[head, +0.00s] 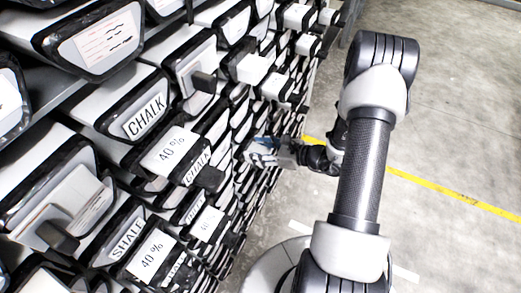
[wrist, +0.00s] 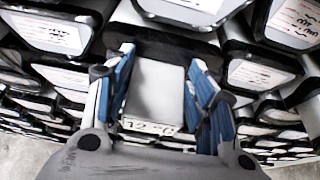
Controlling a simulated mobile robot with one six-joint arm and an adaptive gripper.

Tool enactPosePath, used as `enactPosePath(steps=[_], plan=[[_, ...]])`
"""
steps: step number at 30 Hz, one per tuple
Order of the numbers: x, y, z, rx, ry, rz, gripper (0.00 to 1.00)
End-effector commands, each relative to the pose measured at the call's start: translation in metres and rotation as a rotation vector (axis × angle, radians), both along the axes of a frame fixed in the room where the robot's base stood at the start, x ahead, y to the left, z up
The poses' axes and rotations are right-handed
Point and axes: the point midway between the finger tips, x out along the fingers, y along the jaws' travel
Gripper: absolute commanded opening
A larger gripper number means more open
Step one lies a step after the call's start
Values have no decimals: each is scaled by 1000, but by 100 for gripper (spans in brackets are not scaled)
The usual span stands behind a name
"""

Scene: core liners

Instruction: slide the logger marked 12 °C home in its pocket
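In the wrist view a light grey box-shaped logger (wrist: 155,88) lies between the blue-padded fingers of my gripper (wrist: 165,60). The left pad lies close along the logger's left side. The right pad is near its right side, and I cannot tell whether both pads press on it. The logger's far end meets a dark-framed liner end; its pocket is hidden. In the head view my gripper (head: 270,153) is at the rack face, small, with its grip unclear.
Liner ends crowd the rack around my gripper, some with jutting blocks and cards. A CHALK label (head: 146,122) and a 40 % card (head: 170,150) are nearer in the head view. Open concrete floor (head: 455,130) with a yellow line (head: 440,190) lies right of the rack.

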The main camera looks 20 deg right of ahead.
Motion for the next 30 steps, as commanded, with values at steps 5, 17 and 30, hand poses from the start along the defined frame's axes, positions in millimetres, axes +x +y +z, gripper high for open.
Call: enactPosePath(steps=[5,17,30], plan=[[0,0,0,0,0,0,64],[0,0,0,0,1,0,73],[-45,-38,24,-1,-1,-7,73]])
